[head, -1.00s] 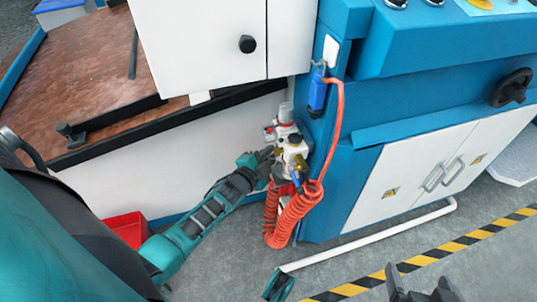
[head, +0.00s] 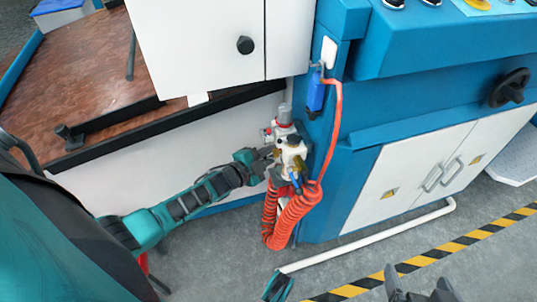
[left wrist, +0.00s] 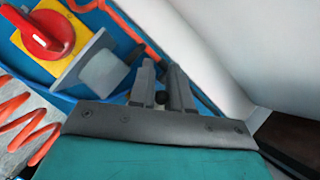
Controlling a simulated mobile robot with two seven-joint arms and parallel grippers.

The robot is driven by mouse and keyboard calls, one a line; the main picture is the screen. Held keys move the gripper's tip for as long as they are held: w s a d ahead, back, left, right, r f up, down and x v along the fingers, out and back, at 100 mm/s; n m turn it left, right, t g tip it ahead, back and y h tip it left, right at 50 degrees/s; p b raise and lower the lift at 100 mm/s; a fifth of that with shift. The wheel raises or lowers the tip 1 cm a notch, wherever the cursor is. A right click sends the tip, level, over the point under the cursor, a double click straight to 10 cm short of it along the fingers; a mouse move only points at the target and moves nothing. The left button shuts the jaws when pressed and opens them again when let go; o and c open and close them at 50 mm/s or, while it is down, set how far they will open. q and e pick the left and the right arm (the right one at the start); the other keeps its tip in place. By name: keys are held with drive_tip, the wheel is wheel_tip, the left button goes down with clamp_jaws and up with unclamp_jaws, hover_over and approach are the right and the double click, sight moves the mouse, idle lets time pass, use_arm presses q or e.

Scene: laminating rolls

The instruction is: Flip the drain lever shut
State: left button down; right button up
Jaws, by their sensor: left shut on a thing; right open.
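The white air unit (head: 291,152) is mounted on the side of the blue machine, with a grey and red top, brass-coloured parts and a blue piece (head: 295,181) low on it. My left gripper (head: 269,153) reaches it from the left and is shut on a small part at its left side. I cannot make out that part, or which piece is the drain lever. In the left wrist view the gripper's fingers (left wrist: 162,93) are close together, with something small and dark between them. My right gripper (head: 418,285) is open and empty at the bottom edge.
A coiled orange hose (head: 290,215) hangs just below the unit. A red knob (left wrist: 45,30) on a yellow plate and a grey block (left wrist: 100,68) are near the left gripper. A white cabinet (head: 205,45) overhangs at upper left. A white pipe (head: 370,236) runs along the floor.

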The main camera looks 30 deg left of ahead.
use_arm(q)
drive_tip(key=c, duration=1.3)
unclamp_jaws()
drive_tip(key=shift+w+a+r, duration=0.1)
drive_tip(key=shift+w+r, duration=0.05)
drive_tip(key=shift+r, duration=0.15)
drive_tip(key=shift+o, duration=0.9)
drive_tip(key=shift+f, duration=0.1)
use_arm(e)
drive_tip(key=shift+w+r, duration=0.1)
drive_tip(key=shift+r, duration=0.05)
use_arm(q)
drive_tip(key=shift+s, duration=0.3)
drive_tip(key=p+v, duration=0.4)
drive_tip(key=v, duration=0.8)
drive_tip(key=shift+s+p, duration=0.2)
drive_tip(key=shift+p, duration=0.15)
use_arm(e)
drive_tip(key=shift+s+d+r, duration=0.2)
drive_tip(key=shift+d+r, duration=0.15)
drive_tip(key=shift+r, duration=0.15)
drive_tip(key=shift+s+d+r, duration=0.15)
drive_tip(key=shift+d+r, duration=0.2)
drive_tip(key=shift+r, duration=0.1)
